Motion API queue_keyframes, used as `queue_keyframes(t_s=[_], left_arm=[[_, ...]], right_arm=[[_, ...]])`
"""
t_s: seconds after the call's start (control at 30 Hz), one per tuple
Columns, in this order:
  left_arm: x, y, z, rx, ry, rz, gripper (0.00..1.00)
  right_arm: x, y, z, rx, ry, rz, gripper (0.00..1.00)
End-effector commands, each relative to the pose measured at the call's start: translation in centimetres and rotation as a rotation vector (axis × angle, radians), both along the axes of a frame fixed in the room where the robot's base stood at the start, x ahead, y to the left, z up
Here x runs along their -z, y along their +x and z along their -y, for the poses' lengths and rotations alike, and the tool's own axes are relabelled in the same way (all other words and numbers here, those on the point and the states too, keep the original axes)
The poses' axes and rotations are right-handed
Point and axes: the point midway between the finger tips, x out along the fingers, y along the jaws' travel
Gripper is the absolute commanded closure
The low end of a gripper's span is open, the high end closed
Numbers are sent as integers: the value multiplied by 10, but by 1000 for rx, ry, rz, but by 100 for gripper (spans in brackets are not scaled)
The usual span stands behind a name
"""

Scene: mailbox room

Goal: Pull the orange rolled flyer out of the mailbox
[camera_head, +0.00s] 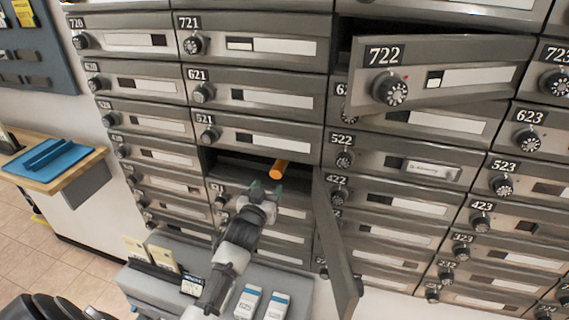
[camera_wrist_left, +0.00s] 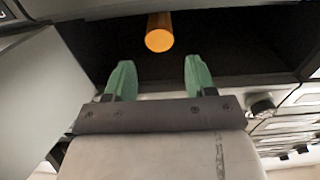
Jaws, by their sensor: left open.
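The orange rolled flyer (camera_head: 279,170) sticks out of an open mailbox compartment (camera_head: 232,168) below box 521. In the left wrist view the flyer (camera_wrist_left: 159,33) shows its round end ahead of the fingers, with the dark compartment interior (camera_wrist_left: 225,50) around it. My left gripper (camera_head: 264,188) is open and empty, just below and in front of the flyer's end in the head view. Its green fingers (camera_wrist_left: 157,80) are spread apart and do not touch the flyer. The flyer's far end is hidden inside the compartment. My right gripper is not in view.
The open compartment's door (camera_head: 336,245) hangs out to the right of my left arm. The door of box 722 (camera_head: 435,75) is also ajar, up at the right. A grey surface (camera_head: 215,300) with small boxes (camera_head: 248,303) lies below. A wooden counter (camera_head: 70,172) stands at the left.

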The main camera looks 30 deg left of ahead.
Motion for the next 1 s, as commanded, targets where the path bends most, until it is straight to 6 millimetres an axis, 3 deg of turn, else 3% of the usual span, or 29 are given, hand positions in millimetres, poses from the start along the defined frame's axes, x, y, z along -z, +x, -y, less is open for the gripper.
queue_keyframes(t_s=[0.2,0.53,1.0], left_arm=[[3,27,-6,1,1,2,45],[2,62,-15,0,0,0,45],[0,75,-18,1,1,-1,45]], right_arm=[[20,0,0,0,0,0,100],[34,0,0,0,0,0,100],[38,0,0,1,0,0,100]])
